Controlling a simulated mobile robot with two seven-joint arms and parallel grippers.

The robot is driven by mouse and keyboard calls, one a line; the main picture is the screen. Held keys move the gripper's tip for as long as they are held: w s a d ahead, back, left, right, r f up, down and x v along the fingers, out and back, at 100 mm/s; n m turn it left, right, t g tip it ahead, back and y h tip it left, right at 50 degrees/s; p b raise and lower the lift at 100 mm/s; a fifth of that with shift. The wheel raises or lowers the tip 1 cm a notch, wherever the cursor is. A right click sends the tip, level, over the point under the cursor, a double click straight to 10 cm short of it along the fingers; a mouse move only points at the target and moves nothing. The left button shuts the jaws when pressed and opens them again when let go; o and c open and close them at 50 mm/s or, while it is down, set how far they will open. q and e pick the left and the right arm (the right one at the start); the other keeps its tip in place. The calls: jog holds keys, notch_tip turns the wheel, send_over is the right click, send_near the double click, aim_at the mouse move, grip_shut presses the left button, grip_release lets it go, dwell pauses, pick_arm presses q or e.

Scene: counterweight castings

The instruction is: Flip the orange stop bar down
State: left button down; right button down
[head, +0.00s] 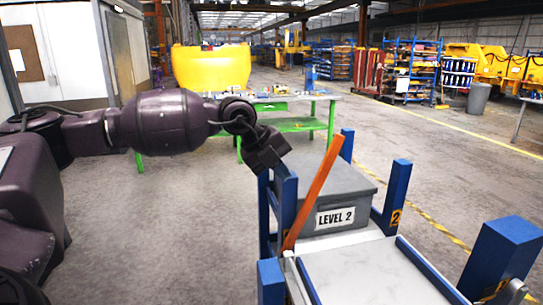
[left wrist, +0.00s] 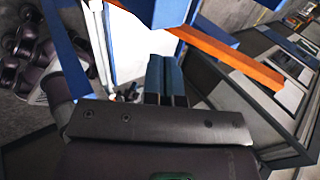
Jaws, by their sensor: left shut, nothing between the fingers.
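The orange stop bar (head: 314,190) rises steeply from a pivot at the near left of the blue stand, leaning right toward its top. It also shows in the left wrist view (left wrist: 235,58), crossing diagonally beyond my fingers. My left gripper (head: 275,162) is left of the bar's upper half, over the stand's left posts. Its fingers (left wrist: 166,78) are shut together with nothing between them. In the wrist view a gap shows between the fingers and the bar, but I cannot tell its depth. My right gripper is in neither view.
A grey casting (head: 345,190) labelled LEVEL 2 sits on the stand just right of the bar. A pale plate (head: 350,275) lies in front. Blue posts (head: 396,185) stand around it. A green table (head: 305,123) stands behind. Open floor lies left of the stand.

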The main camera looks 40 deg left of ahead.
aim_at(310, 191)
pick_arm(q)
jog(key=w+d+f, duration=0.2)
jog(key=w+f, duration=0.1)
jog(key=shift+d+p, duration=0.35)
jog(key=shift+p, duration=0.05)
jog(key=shift+w+d+f, duration=0.2)
jog(key=shift+w+d, duration=0.15)
jog(key=shift+w, duration=0.05)
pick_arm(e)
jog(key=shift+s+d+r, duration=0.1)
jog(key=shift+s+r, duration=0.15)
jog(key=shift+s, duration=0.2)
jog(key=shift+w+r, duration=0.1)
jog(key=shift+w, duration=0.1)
